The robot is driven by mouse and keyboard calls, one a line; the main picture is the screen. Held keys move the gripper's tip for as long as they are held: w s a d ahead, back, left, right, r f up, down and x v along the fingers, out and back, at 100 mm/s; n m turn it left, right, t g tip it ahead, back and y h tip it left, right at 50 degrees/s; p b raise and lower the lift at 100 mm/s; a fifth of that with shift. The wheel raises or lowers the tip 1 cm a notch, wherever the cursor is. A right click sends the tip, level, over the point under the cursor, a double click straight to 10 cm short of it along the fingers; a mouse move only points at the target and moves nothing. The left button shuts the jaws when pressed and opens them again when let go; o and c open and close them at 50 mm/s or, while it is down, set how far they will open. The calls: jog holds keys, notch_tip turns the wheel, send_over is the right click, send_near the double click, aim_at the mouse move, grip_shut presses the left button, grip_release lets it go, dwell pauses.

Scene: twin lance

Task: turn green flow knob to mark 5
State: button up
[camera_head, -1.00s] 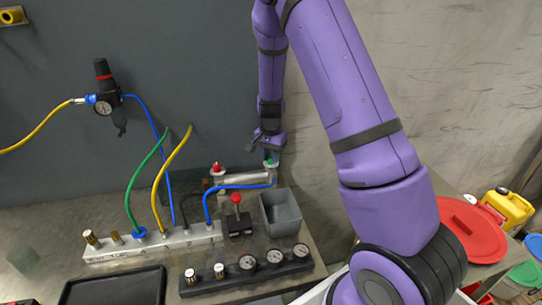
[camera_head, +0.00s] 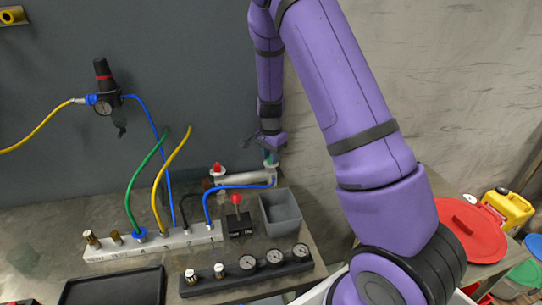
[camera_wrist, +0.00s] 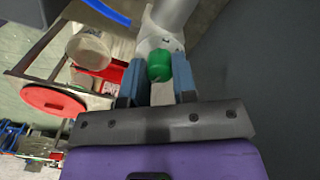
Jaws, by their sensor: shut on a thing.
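The green flow knob (camera_wrist: 159,66) sits on the end of a grey metal cylinder (camera_wrist: 174,14). In the wrist view it lies between the two blue fingertips of my gripper (camera_wrist: 158,82), and the jaws are shut on it. In the head view my gripper (camera_head: 268,146) is at the right end of the horizontal cylinder, and only a little of the green knob (camera_head: 269,160) shows below it. A red knob (camera_head: 217,169) stands at the cylinder's left end. I cannot read any mark numbers around the green knob.
A blue hose (camera_head: 240,186) runs to the cylinder's right end. A grey bin (camera_head: 281,213), a red-knobbed lever (camera_head: 236,200) and a gauge strip (camera_head: 247,277) stand in front. A manifold (camera_head: 152,244) with hoses is at left. The dark wall is close behind my gripper.

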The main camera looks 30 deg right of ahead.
jog(key=o, duration=0.9)
jog(key=shift+o, duration=0.2)
jog(key=shift+r, duration=0.1)
notch_tip(320, 180, up, 11)
jog(key=shift+f, duration=0.2)
jog(key=s+a+r+n+t, duration=0.1)
jog(key=s+a+r+n, duration=0.15)
jog(key=s+r, duration=0.3)
jog(key=s+a+r+n+t+y, duration=0.1)
jog(key=s+a+r+n, duration=0.15)
jog(key=s+r, duration=0.3)
jog(key=s+a+r+n+t, duration=0.1)
jog(key=s+a+r+n, duration=0.1)
jog(key=s+r+n, duration=0.3)
jog(key=s+a+r+n+t, duration=0.1)
jog(key=s+r+n, duration=0.1)
jog(key=s, duration=0.6)
jog(key=s+a+r+n+t+h, duration=0.1)
jog(key=s+a+r+n, duration=0.1)
jog(key=s, duration=0.6)
jog(key=shift+a+r+n, duration=0.15)
jog(key=shift+r+n, duration=0.15)
jog(key=shift+r, duration=0.3)
